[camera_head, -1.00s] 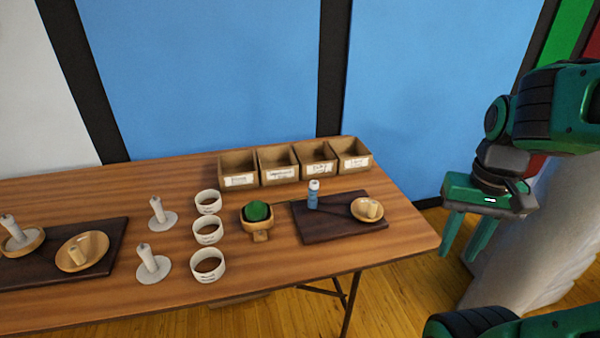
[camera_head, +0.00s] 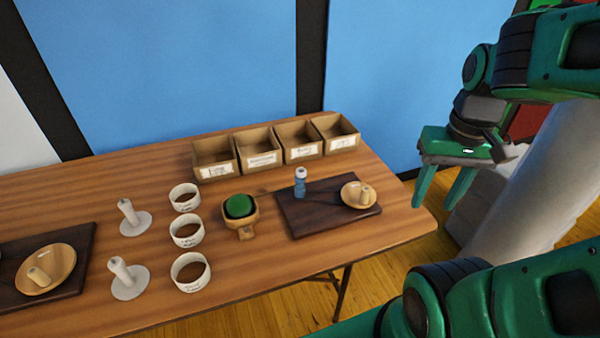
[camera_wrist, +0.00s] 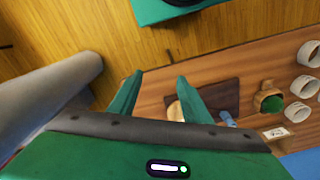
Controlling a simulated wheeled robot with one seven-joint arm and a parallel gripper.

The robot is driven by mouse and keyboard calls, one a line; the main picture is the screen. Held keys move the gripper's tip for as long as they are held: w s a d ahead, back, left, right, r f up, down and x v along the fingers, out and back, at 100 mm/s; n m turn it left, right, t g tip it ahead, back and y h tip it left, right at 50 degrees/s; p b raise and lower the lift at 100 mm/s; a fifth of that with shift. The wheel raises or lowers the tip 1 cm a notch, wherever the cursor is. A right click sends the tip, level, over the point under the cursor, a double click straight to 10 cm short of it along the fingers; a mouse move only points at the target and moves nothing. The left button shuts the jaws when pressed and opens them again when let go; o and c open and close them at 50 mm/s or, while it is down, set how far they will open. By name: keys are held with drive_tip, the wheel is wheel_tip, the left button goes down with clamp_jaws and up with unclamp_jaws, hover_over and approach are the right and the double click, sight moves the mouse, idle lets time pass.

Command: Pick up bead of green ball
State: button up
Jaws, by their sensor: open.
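The green ball (camera_head: 239,205) sits in a small wooden holder (camera_head: 243,231) with a short handle, near the middle of the table. In the wrist view the green ball (camera_wrist: 271,104) shows at the right in its holder. My gripper (camera_head: 443,203) is open and empty, with its fingers pointing down, off the table's right end and well apart from the ball. The fingers of my gripper (camera_wrist: 156,90) also show spread apart in the wrist view.
Three white cups (camera_head: 187,230) stand left of the ball. A dark board (camera_head: 300,226) on the right holds a blue bottle (camera_head: 300,183) and a wooden dish (camera_head: 352,201). Several labelled wooden bins (camera_head: 222,170) line the back. White spindles (camera_head: 124,279) stand farther left.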

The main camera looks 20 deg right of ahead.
drive_tip(key=w+a+n, duration=0.2)
drive_tip(key=w+n, duration=0.2)
drive_tip(key=w, duration=0.4)
drive_tip(key=n+t+y, duration=0.2)
drive_tip(key=n+y, duration=0.2)
drive_tip(key=n, duration=0.9)
approach(297, 174)
drive_tip(key=shift+w+d+x, duration=0.1)
drive_tip(key=shift+w+x, duration=0.05)
drive_tip(key=shift+x, duration=1.05)
drive_tip(key=shift+w+d+x, duration=0.1)
drive_tip(key=shift+d+x, duration=0.05)
drive_tip(key=shift+x, duration=1.05)
drive_tip(key=shift+w+d+x, duration=0.1)
drive_tip(key=shift+w+x, duration=0.05)
drive_tip(key=shift+x, duration=1.1)
drive_tip(key=c, duration=1.1)
